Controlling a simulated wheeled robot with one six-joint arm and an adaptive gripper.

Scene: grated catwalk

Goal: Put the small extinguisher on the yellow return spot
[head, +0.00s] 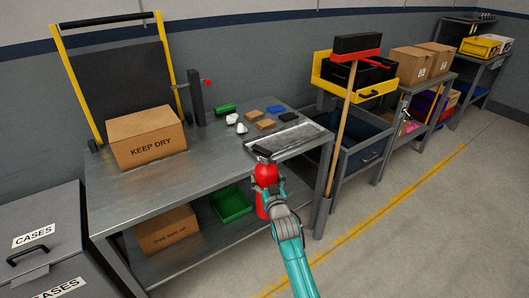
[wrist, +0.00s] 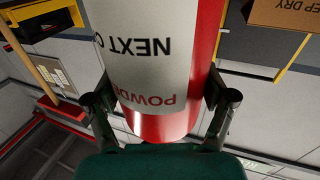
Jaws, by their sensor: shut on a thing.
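The small extinguisher (head: 265,174) is red with a black top, held upright near the front right corner of the workbench in the head view. My gripper (head: 269,190) is shut around it, and my teal arm partly hides its lower body. In the wrist view the extinguisher (wrist: 155,70) fills the middle, with a white label and red base, between the two dark fingers of my gripper (wrist: 160,105). I cannot tell whether it touches the bench. No yellow return spot can be made out; only a yellow line (head: 400,196) shows on the floor.
A metal workbench (head: 190,178) holds a KEEP DRY box (head: 146,138), a grey tray (head: 288,137) and several small items. A broom (head: 343,125) stands upright right of the bench. A grey cases cabinet (head: 45,225) is at left. The floor at right is clear.

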